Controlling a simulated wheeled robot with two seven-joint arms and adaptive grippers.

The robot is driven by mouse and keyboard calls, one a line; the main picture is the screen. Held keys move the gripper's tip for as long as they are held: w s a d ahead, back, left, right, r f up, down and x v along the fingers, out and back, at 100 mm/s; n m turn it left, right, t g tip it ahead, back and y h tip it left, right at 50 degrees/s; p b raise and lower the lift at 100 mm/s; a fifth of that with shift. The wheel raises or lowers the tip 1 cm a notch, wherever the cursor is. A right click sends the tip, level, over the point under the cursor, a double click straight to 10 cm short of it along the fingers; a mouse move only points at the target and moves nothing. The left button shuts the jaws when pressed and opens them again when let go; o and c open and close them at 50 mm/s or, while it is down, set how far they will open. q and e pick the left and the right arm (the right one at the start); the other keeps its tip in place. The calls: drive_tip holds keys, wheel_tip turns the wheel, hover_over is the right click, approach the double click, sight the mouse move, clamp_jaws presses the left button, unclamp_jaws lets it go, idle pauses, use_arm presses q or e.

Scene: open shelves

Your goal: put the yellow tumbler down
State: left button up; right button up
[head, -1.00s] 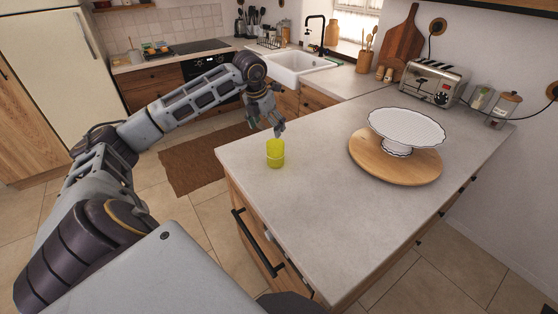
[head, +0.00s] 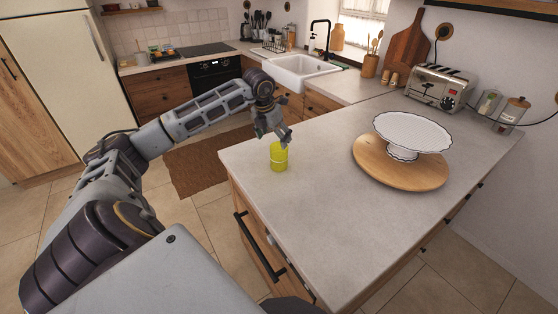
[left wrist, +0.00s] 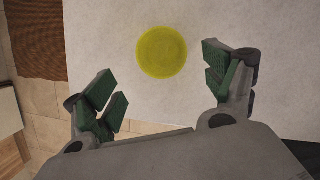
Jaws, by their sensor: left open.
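The yellow tumbler (head: 279,158) stands upright on the grey countertop (head: 330,210), near its left corner. In the left wrist view the tumbler (left wrist: 162,52) shows from above as a round yellow shape, beyond and between the spread fingers. My left gripper (head: 284,138) is open just above and behind the tumbler in the head view. Its green finger pads (left wrist: 164,82) are wide apart in the left wrist view, and nothing is held between them. My right gripper is not in view.
A white cake stand (head: 411,132) sits on a round wooden board (head: 375,168) to the right. A toaster (head: 439,87) and jars (head: 511,111) stand along the wall. The counter between tumbler and board is clear. The counter's left edge is close to the tumbler.

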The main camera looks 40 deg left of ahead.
sight(276, 146)
use_arm(q)
drive_tip(key=x, duration=0.3)
drive_tip(key=shift+w+f, duration=0.1)
drive_tip(key=shift+f, duration=0.1)
drive_tip(key=shift+x, duration=0.9)
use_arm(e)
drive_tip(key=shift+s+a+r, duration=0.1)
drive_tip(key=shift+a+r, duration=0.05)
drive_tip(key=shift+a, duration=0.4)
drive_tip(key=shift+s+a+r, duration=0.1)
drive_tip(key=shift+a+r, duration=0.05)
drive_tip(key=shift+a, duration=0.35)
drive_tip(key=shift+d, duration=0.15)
